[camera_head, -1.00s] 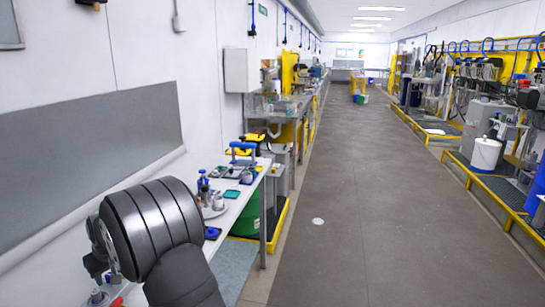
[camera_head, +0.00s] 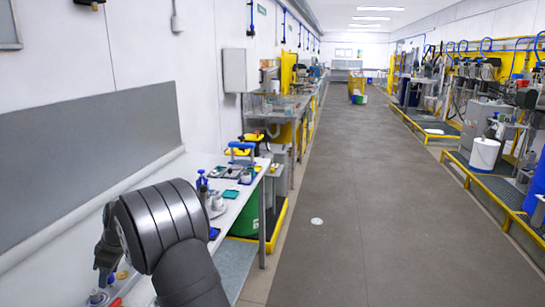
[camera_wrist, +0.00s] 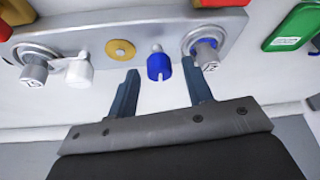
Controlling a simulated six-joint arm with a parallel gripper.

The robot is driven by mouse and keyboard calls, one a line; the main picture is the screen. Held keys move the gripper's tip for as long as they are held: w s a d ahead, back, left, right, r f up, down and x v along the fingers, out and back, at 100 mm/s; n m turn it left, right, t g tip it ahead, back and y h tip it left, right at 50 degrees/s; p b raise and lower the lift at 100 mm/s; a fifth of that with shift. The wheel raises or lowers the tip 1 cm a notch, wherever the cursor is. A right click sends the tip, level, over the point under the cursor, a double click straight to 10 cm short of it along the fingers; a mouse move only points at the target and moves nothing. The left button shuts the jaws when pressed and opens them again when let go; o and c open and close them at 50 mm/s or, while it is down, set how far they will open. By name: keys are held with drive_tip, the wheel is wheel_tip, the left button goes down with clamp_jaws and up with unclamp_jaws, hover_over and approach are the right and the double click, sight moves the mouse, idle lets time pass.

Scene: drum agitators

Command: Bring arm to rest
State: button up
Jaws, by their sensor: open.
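My gripper (camera_wrist: 162,92) is open and empty in the wrist view. Its two dark blue-grey fingers are spread apart, with nothing between them. Past the fingertips is a grey metal plate (camera_wrist: 125,35) on a white surface. A blue knob (camera_wrist: 159,66) on it shows in the gap between the fingers, near the plate's edge. In the head view my dark arm fills the lower left, over the white bench (camera_head: 245,200); the fingers are mostly hidden or too small to tell there.
The plate also carries grey cylinders (camera_wrist: 205,54), a white piece (camera_wrist: 79,70) and a yellow disc (camera_wrist: 120,48). A green item (camera_wrist: 290,28) lies right. Bottles and small parts (camera_head: 212,190) stand on the bench beside my arm.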

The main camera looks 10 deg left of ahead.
drive_tip(key=shift+w+n+g+h, duration=0.1)
drive_tip(key=shift+n+g+h, duration=0.3)
drive_tip(key=shift+n, duration=1.2)
drive_tip(key=o, duration=1.2)
drive_tip(key=s+d+r+m+t+h, duration=0.1)
drive_tip(key=s+d+r+m+t, duration=0.15)
drive_tip(key=s+r, duration=0.4)
drive_tip(key=s+d+r+m+t, duration=0.1)
drive_tip(key=s+r+m+t, duration=0.25)
drive_tip(key=s+r, duration=0.3)
drive_tip(key=x, duration=0.9)
drive_tip(key=shift+w, duration=0.15)
drive_tip(key=v, duration=1)
drive_tip(key=shift+a+r, duration=0.1)
drive_tip(key=shift+a, duration=0.1)
